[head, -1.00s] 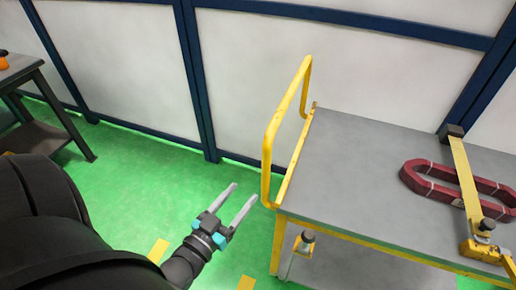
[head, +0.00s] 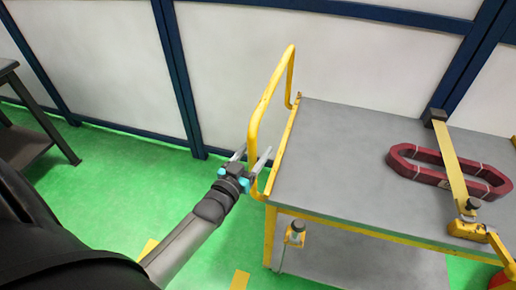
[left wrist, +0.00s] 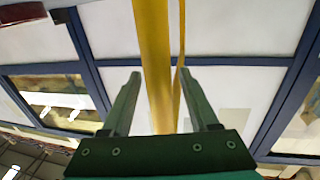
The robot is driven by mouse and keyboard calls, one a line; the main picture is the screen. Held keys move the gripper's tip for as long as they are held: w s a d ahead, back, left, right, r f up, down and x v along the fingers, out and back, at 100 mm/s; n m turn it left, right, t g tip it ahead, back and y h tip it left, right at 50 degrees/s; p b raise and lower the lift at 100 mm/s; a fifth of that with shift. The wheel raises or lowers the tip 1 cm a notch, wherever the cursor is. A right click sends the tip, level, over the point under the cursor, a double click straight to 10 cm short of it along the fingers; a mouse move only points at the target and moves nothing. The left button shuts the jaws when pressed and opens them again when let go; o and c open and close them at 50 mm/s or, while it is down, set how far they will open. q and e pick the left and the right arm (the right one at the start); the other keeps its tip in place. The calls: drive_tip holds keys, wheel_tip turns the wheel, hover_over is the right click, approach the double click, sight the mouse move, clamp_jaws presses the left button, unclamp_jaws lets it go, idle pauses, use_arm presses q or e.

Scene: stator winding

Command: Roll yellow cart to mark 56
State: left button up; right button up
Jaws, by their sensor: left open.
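The yellow cart has a grey top (head: 340,150) and a yellow push handle (head: 270,95) at its left end. My left gripper (head: 258,158) is open at the near, lower part of the handle, with its fingers on either side of the bar. In the left wrist view the yellow handle bar (left wrist: 155,60) passes between the two open fingers (left wrist: 158,100), and I cannot tell whether they touch it. My right gripper is not in view. No mark numbered 56 can be read.
A red oval coil (head: 410,172) lies on the cart top under a yellow clamp arm (head: 452,165). A dark table (head: 30,140) stands at the left. White wall panels (head: 330,55) run behind. Green floor (head: 110,180) with yellow marks (head: 240,280) is clear left of the cart.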

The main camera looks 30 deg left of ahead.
use_arm(q)
drive_tip(key=shift+w, duration=0.65)
drive_tip(key=shift+c, duration=0.3)
clamp_jaws()
idle(0.8)
